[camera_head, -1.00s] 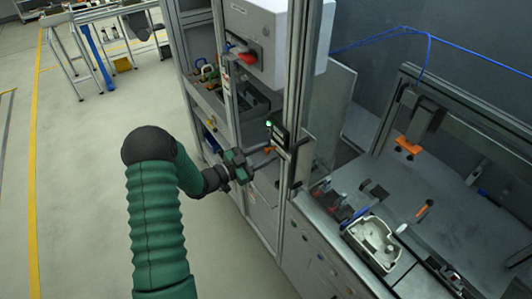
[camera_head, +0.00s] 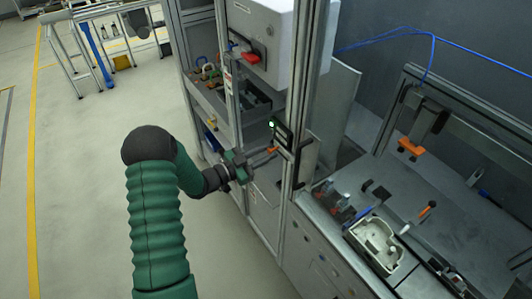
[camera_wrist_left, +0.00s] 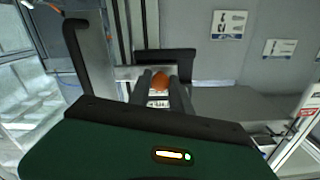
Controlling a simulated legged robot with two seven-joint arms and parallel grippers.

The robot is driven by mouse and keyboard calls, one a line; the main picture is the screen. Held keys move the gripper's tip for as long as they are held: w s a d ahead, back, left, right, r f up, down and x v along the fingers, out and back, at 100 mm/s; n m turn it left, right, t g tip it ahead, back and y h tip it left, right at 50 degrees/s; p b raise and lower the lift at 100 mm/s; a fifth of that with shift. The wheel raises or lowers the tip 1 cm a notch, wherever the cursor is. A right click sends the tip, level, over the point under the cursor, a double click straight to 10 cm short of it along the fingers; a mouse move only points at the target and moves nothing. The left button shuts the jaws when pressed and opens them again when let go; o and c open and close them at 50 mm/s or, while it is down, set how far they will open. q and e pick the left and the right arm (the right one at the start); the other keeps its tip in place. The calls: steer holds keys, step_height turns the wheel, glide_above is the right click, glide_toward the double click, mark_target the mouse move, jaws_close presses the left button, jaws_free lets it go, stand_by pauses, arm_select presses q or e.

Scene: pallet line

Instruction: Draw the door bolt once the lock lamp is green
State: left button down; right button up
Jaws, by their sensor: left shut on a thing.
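The lock lamp (camera_head: 272,125) glows green on the dark lock box (camera_head: 282,133) fixed to the metal door post. The door bolt's orange knob (camera_head: 272,150) sits just below the box, and it also shows in the left wrist view (camera_wrist_left: 160,83). My left gripper (camera_head: 265,156) reaches in from the left with its fingers at the knob. In the left wrist view the two dark fingers (camera_wrist_left: 160,88) stand on either side of the orange knob, shut on it. The bolt's rod is mostly hidden behind the fingers and knob. My right gripper is not in view.
A white cabinet with a red switch (camera_head: 250,57) hangs above. A bench (camera_head: 440,220) with a pale housing (camera_head: 375,243) and small tools lies right of the post. The metal frame post (camera_head: 301,90) stands close to my left gripper. Open floor (camera_head: 80,200) lies to the left.

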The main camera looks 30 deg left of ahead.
arm_select(q)
steer(key=shift+f, duration=0.1)
stand_by(0.4)
steer(key=a, duration=0.1)
steer(key=w+a+b, duration=0.1)
steer(key=a+b, duration=0.1)
steer(key=a, duration=0.1)
steer(key=shift+w, duration=0.25)
steer(key=c, duration=1.3)
jaws_free()
steer(key=shift+c, duration=0.2)
steer(key=shift+o, duration=0.8)
steer(key=shift+a, duration=0.3)
